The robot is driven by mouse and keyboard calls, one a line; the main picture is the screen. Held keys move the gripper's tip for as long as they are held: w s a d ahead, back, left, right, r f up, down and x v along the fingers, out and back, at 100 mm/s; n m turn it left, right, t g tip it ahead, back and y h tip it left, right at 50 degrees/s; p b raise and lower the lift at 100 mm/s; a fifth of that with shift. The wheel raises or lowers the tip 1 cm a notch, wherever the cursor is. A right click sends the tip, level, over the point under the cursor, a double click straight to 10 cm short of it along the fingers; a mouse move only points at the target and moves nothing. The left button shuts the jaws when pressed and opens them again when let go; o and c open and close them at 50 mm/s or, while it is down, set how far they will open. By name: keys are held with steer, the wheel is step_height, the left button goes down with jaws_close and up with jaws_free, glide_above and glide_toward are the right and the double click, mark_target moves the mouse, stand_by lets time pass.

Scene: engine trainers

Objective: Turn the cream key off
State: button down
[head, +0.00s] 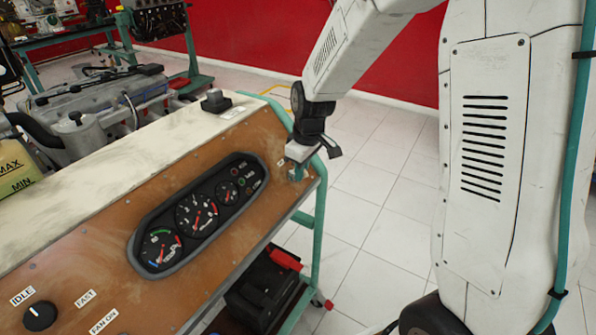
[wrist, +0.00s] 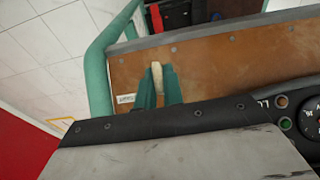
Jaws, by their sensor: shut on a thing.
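The cream key (wrist: 157,74) shows in the wrist view as a small pale upright piece on the brown panel (wrist: 215,62). My gripper (wrist: 158,86) has its two teal fingers on either side of the key and is shut on it. In the head view my gripper (head: 297,172) is at the right end of the brown panel, beside the gauges. The key cannot be made out there. The fingers hide the lower part of the key in the wrist view, and its exact turn angle is hard to tell.
A gauge cluster (head: 197,215) sits left of my gripper in the head view. A black knob (head: 40,315) is at the lower left. A teal frame post (wrist: 97,75) stands close beside the panel edge. A black box (head: 266,287) is below. Tiled floor (head: 385,215) lies open to the right.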

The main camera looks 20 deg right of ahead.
steer(key=c, duration=1.5)
jaws_free()
steer(key=shift+a, duration=0.1)
steer(key=r, duration=0.5)
steer(key=s+r, duration=0.1)
steer(key=r, duration=0.1)
steer(key=shift+d+r, duration=0.3)
steer(key=shift+r, duration=0.1)
